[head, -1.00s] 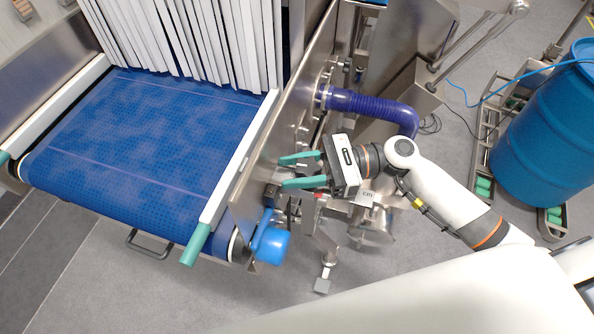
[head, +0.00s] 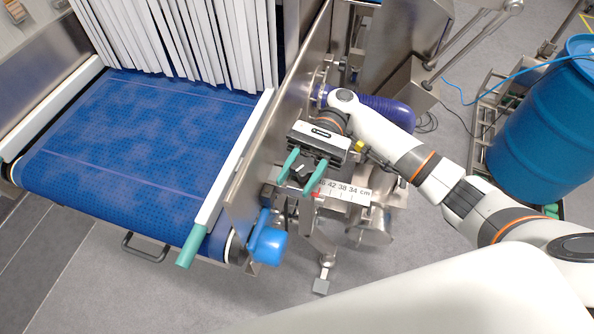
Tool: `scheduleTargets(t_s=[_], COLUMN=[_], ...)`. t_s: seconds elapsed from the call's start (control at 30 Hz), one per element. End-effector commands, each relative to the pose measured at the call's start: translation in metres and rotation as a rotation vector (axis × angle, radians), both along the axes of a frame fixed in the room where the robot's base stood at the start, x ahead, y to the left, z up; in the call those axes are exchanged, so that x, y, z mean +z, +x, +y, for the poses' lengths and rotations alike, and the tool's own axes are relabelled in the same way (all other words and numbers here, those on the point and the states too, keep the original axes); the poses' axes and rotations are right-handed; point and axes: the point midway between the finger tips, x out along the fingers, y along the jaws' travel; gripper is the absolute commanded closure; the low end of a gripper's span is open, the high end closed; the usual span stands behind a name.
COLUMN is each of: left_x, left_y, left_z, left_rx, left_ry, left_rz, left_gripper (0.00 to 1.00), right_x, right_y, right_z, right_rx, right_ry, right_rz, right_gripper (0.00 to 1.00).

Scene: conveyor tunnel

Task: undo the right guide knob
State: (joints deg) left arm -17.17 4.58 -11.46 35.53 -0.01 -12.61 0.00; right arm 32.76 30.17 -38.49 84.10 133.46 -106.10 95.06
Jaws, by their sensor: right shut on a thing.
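My right gripper (head: 295,191) reaches in from the right, its two green fingers pointing down over the metal bracket at the belt's right side. It is shut on the right guide knob (head: 300,170), a small dark and silver part that shows only partly between the fingers. The right guide rail (head: 237,160), white with a green end, runs along the belt's right edge, left of the gripper. A scale plate (head: 346,191) with numbers and "cm" lies just right of the fingers. My left gripper is not in view.
The blue belt (head: 135,150) runs under white strip curtains (head: 180,35). A blue cylinder cap (head: 268,246) sits below the bracket. A purple hose (head: 385,108) passes behind my right arm. A blue drum (head: 545,130) stands at the right.

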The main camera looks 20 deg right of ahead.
Motion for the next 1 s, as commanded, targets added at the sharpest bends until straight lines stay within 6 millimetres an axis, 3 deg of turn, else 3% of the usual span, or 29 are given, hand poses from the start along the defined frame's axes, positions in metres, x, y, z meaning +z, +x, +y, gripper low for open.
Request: scheduleTargets(t_s=[0.4, 0.93, 0.97, 1.0], left_x=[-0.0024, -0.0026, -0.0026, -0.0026], left_y=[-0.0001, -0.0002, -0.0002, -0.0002], left_z=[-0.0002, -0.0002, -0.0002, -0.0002], left_rx=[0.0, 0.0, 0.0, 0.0], left_ry=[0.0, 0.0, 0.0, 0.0], left_rz=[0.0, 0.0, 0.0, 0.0], left_gripper=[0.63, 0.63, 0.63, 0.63], right_x=[-0.0001, -0.0005, -0.0006, -0.0006], right_y=[-0.0022, -0.003, -0.003, -0.003], right_z=[-0.0022, -0.0026, -0.0026, -0.0026], right_rx=[0.185, 0.209, 0.209, 0.208], right_ry=[0.001, 0.001, 0.001, 0.001], right_rz=[-0.001, 0.0, 0.0, 0.0], right_gripper=[0.85, 0.85, 0.6, 0.54])
